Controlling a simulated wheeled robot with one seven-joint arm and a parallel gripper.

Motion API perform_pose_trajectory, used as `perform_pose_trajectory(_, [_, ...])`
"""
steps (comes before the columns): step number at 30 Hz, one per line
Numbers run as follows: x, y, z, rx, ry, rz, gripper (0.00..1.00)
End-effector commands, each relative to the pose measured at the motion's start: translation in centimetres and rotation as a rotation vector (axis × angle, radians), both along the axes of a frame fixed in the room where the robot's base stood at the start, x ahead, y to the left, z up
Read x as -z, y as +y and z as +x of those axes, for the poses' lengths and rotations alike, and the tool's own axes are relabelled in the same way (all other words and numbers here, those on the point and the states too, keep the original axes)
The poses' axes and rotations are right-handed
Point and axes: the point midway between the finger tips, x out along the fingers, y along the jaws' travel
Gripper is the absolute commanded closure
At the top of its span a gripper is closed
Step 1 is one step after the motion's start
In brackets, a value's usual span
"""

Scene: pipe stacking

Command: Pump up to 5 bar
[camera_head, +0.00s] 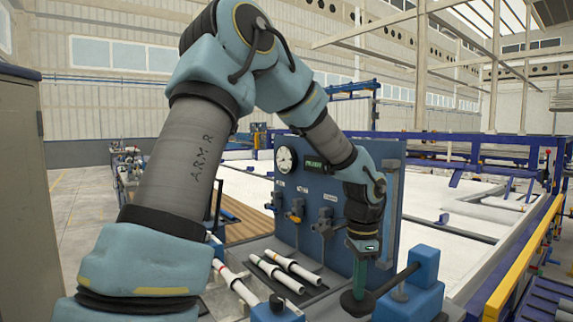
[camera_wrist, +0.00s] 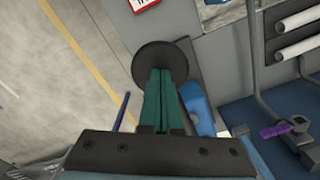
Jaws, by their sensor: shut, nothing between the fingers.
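My gripper (camera_head: 359,290) reaches down in front of the blue panel (camera_head: 312,215), its green fingers shut together and empty. In the wrist view, the fingertips (camera_wrist: 160,75) lie over a round black knob (camera_wrist: 159,55). The knob also shows in the head view (camera_head: 355,305), at the low end of a dark lever (camera_head: 393,282). The lever slopes up to the blue pump block (camera_head: 424,267). The fingers seem to meet the knob, but I cannot tell if they press on it. A round white gauge (camera_head: 286,160) sits on the panel; its reading is too small to tell.
A display with green text (camera_head: 314,164) is beside the gauge. Several valves (camera_head: 296,211) are on the panel. White pipes (camera_head: 275,272) lie on a dark tray left of my gripper. A yellow rail (camera_head: 522,262) runs at right.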

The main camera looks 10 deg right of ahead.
Motion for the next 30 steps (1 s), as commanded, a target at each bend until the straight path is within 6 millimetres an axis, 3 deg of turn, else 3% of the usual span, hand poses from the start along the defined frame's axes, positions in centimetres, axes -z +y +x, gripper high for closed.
perform_pose_trajectory(22, [6.8, -0.4, 0.2, 0.0, 0.0, -0.001, 1.0])
perform_pose_trajectory(30, [4.4, -0.3, 0.2, 0.0, -0.001, -0.001, 1.0])
